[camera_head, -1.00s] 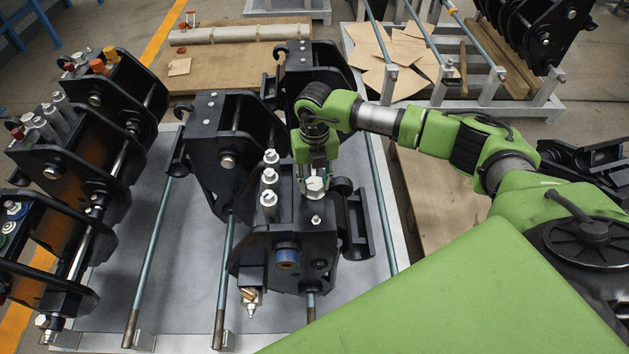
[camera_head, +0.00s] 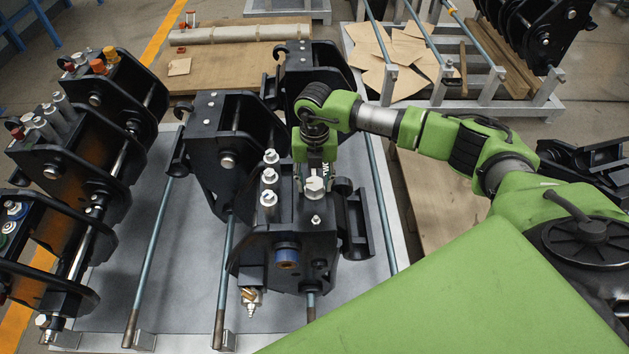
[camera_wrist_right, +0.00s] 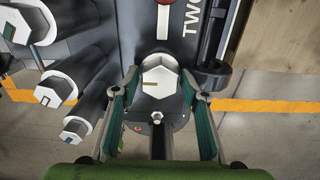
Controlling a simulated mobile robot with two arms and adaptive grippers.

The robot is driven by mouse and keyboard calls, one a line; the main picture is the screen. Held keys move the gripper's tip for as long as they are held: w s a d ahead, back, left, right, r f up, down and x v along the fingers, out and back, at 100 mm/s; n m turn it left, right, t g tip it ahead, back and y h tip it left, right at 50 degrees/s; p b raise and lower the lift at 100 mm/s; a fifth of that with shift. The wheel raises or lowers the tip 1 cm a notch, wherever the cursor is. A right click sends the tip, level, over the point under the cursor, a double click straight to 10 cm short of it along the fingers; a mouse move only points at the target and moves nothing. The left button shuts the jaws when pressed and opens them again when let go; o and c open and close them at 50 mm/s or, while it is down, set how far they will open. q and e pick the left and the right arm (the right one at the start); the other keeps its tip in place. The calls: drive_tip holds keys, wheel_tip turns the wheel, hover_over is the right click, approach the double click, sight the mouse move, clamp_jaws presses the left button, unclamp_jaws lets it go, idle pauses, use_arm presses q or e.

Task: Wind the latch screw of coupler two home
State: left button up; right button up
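The latch screw is a silver hex head (camera_head: 315,187) on top of the black coupler two (camera_head: 258,246). In the right wrist view its large hex face (camera_wrist_right: 160,78) shows below the white letters TWO (camera_wrist_right: 192,18). My right gripper (camera_head: 315,170) is just behind the head in the head view. In the wrist view its two green-padded fingers (camera_wrist_right: 160,88) stand apart on either side of the screw head, with what looks like a narrow gap at each side. Whether a pad touches is hard to tell. My left gripper is not in view.
Several silver hex-topped posts (camera_head: 269,178) rise close to the left of the screw. A smaller bolt (camera_head: 316,220) sits in front of it. Other black couplers (camera_head: 224,140) stand behind and to the left on the grey rack (camera_head: 185,250) with blue rods.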

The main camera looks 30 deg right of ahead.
sight(314, 183)
idle(0.3)
wheel_tip(314, 183, up, 12)
idle(0.5)
idle(0.3)
